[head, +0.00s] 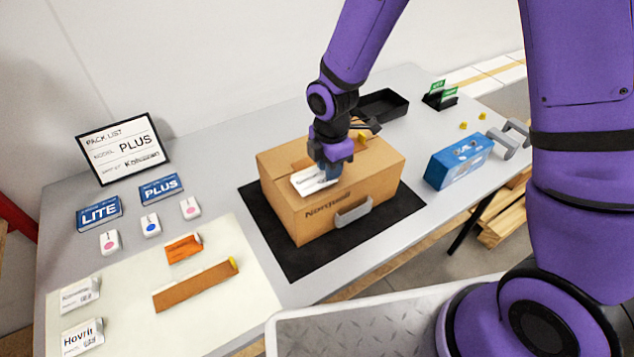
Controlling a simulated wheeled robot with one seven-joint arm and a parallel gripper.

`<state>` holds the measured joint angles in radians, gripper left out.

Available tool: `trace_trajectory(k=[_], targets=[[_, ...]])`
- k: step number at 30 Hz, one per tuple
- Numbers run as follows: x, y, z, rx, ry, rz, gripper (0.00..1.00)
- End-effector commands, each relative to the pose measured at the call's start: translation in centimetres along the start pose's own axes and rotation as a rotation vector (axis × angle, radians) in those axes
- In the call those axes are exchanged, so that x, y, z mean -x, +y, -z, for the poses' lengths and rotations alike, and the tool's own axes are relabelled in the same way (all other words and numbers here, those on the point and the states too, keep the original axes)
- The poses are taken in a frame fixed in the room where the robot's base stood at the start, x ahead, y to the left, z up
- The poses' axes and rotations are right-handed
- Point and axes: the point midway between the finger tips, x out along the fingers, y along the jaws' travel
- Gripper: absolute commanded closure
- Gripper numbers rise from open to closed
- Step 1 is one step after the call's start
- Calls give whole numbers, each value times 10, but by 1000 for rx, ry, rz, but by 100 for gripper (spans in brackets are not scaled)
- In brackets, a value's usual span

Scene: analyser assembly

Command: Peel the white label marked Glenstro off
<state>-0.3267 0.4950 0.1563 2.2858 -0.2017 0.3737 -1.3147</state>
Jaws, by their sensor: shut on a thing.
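A cardboard box (294,212) marked "Norquell" stands on the black mat (292,258) in the middle of the table. A white label (309,182) is on the box's top, near its front left part. Its print is too small to read surely. My gripper (331,178) points down at the label's right end and is shut on it. The fingertips hide that end of the label. I cannot tell how much of the label is lifted from the cardboard.
A pack list sign (124,149) reads "PLUS". LITE (99,213) and PLUS (161,188) cards lie at left. A pale sheet (215,315) holds other white labels (83,337) and an orange piece (184,248). A blue box (459,162) and a black tray (383,105) stand at right and behind.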

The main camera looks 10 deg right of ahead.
Motion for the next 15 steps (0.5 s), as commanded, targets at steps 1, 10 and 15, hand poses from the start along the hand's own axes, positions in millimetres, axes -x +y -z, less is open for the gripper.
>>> trace_trajectory(k=[1,10,15], targets=[[3,0,0,-1,0,-2,100],[19,0,0,0,0,-2,100],[27,1,0,0,0,-2,100]])
